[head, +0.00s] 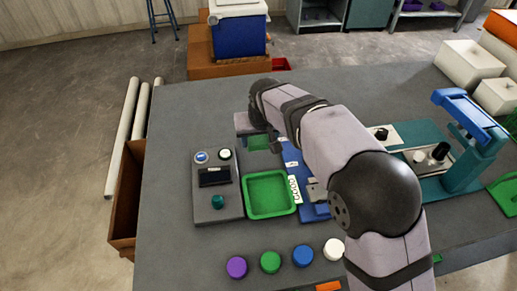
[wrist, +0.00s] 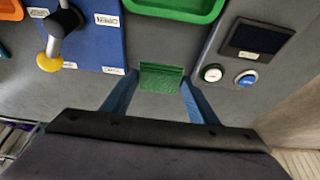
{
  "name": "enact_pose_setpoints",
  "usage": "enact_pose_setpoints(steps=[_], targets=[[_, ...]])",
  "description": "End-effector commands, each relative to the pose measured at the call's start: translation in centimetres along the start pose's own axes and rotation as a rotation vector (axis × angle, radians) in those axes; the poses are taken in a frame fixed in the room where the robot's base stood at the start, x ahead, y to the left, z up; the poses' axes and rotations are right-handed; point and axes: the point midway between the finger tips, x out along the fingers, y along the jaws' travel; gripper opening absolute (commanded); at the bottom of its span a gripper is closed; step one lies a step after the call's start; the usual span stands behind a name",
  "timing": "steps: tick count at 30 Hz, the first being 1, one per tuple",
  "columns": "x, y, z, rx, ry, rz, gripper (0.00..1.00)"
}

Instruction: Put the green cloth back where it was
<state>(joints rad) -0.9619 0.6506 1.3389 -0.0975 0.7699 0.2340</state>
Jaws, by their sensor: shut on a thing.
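The green cloth (wrist: 161,78) is a small folded piece between the two blue fingertips of my gripper (wrist: 159,80) in the wrist view. The gripper is shut on it, with a finger at each side. In the head view the cloth (head: 258,142) shows partly below my wrist, beyond the far edge of the green tray. The tray (head: 269,211) is shallow and looks empty; its edge also shows at the top of the wrist view (wrist: 178,14). I cannot tell how high the cloth is above the table.
A grey control box (head: 207,209) with buttons and a dark screen stands left of the tray. A blue labelled board (head: 313,211) lies to its right, partly behind my arm. Purple (head: 236,267), green (head: 270,262), blue (head: 302,256) and white (head: 333,249) round pieces line the near side.

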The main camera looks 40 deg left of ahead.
Motion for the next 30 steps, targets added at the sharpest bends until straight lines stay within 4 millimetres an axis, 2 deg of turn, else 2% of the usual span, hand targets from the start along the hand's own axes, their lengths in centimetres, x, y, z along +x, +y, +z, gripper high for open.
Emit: enact_pose_setpoints(steps=[3, 10, 19, 30], targets=[[0.9, 0.0, 0.3, 0.000, -0.001, 0.000, 0.29], [1.4, 0.0, 0.6, 0.000, -0.001, 0.000, 0.29], [4.3, 0.0, 1.8, 0.001, -0.003, 0.000, 0.29], [4.6, 0.0, 1.9, 0.000, 0.000, 0.000, 0.29]])
